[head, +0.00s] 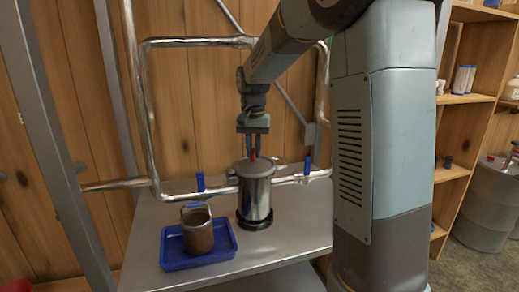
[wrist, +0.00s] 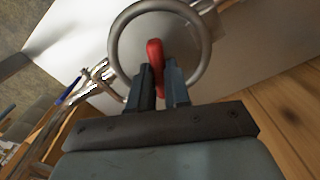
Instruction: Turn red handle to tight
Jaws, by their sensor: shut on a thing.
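The red handle (wrist: 155,52) stands on the round lid of a metal canister (head: 256,197). In the wrist view it lies between my two fingers, and its far end sticks out past the fingertips. My gripper (head: 252,156) points down over the canister and is shut on the red handle; it also shows in the wrist view (wrist: 158,82). In the head view only a small bit of red shows between the fingers. A metal ring (wrist: 118,30) runs around the lid.
A blue tray (head: 228,246) holding a brownish metal cup (head: 198,232) stands left of the canister on the steel table (head: 290,240). Steel pipes (head: 150,110) with blue valve handles (head: 200,181) run behind and beside the canister. Shelves (head: 455,174) stand at the right.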

